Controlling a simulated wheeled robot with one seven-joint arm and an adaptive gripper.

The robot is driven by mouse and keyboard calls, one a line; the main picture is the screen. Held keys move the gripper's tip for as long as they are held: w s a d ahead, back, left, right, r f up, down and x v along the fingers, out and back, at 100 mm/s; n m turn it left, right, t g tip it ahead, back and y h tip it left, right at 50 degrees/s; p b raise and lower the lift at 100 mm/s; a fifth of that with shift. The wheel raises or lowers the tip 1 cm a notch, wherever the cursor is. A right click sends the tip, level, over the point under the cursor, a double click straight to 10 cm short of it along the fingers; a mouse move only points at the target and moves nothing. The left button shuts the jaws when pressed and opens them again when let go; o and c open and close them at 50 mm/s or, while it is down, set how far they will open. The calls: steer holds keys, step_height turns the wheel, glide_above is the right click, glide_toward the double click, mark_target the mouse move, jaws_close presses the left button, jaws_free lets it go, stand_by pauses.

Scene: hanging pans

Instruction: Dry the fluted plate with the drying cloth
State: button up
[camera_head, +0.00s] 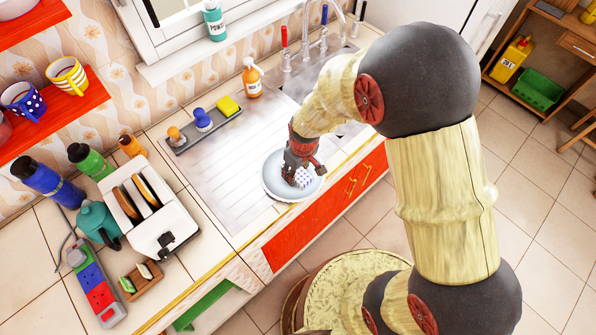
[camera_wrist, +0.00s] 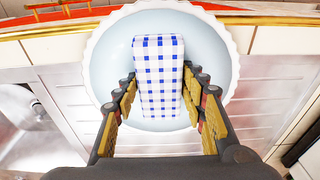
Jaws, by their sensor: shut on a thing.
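The fluted plate (camera_head: 275,180) is pale blue-white with a scalloped rim. It lies at the front edge of the metal draining surface, beside the orange cupboard front; the wrist view shows much of its face (camera_wrist: 105,65). The drying cloth (camera_wrist: 158,75) is a folded blue-and-white checked block over the middle of the plate. In the head view the cloth (camera_head: 304,178) is partly hidden by my gripper (camera_head: 302,172). In the wrist view my gripper (camera_wrist: 163,108) has its fingers on both sides of the cloth, shut on it. Contact between cloth and plate cannot be told.
A tray with brushes and a yellow sponge (camera_head: 228,106) and an orange spray bottle (camera_head: 252,80) stand behind the plate. The sink taps (camera_head: 303,55) rise at the back. A white toaster (camera_head: 150,210) stands at left. The draining surface left of the plate is clear.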

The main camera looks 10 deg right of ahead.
steer(key=shift+w+a+r, duration=0.1)
steer(key=shift+w+a, duration=0.45)
steer(key=shift+w, duration=0.3)
steer(key=shift+w+a, duration=0.5)
steer(key=shift+w, duration=0.3)
steer(key=shift+s+d, duration=0.7)
steer(key=shift+s, duration=0.35)
steer(key=shift+s+d, duration=0.65)
steer(key=shift+s, duration=0.35)
steer(key=shift+w+a, duration=0.7)
steer(key=shift+w, duration=0.35)
steer(key=shift+w+a, duration=0.65)
steer(key=shift+w, duration=0.35)
steer(key=shift+r+p, duration=1.8)
steer(key=shift+r, duration=1.15)
steer(key=shift+r+p, duration=1)
steer(key=shift+r, duration=0.5)
steer(key=shift+f, duration=0.1)
